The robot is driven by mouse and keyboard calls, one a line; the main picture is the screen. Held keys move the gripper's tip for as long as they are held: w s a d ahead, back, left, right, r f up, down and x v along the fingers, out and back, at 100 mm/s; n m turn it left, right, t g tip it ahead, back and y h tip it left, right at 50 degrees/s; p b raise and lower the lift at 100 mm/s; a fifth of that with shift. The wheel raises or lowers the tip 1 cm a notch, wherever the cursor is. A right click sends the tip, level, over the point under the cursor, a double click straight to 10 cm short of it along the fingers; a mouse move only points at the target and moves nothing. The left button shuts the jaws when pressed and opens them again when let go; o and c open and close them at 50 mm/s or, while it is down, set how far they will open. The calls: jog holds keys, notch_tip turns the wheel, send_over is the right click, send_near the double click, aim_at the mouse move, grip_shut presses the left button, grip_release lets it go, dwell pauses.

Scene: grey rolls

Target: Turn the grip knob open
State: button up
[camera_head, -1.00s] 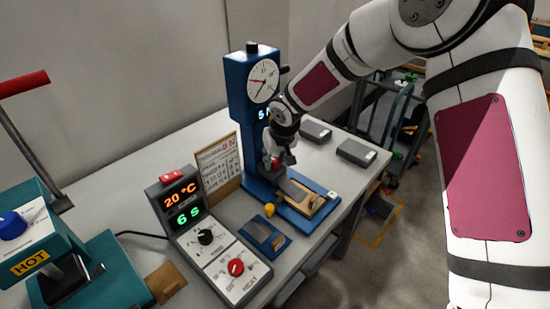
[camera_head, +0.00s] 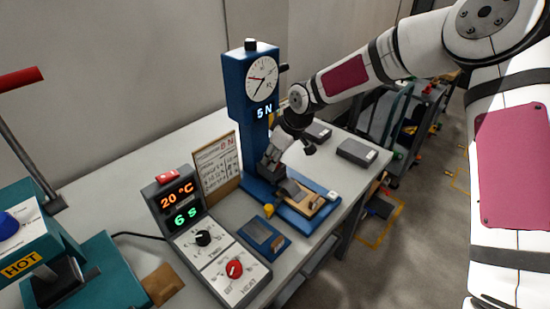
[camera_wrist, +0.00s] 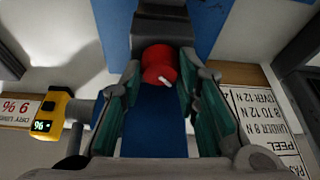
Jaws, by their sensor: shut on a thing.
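The red grip knob (camera_wrist: 157,60) sits on the blue test stand, with a white pointer mark slanting toward the lower right in the wrist view. In the head view, my gripper (camera_head: 270,164) is low at the front of the blue stand (camera_head: 236,90) and hides the knob. The stand carries a round dial (camera_head: 262,80) and a display reading 5 N.
A control box (camera_head: 212,240) with black and red knobs stands in front, left of a blue plate (camera_head: 264,238). A printed card (camera_head: 216,165) leans beside the stand. Grey blocks (camera_head: 357,152) lie to the right. A yellow device (camera_wrist: 50,115) shows at left in the wrist view.

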jog(key=shift+n, duration=0.4)
jog(key=o, duration=1.2)
jog(key=shift+c, duration=0.2)
jog(key=v, duration=1.2)
jog(key=shift+w+d, duration=0.2)
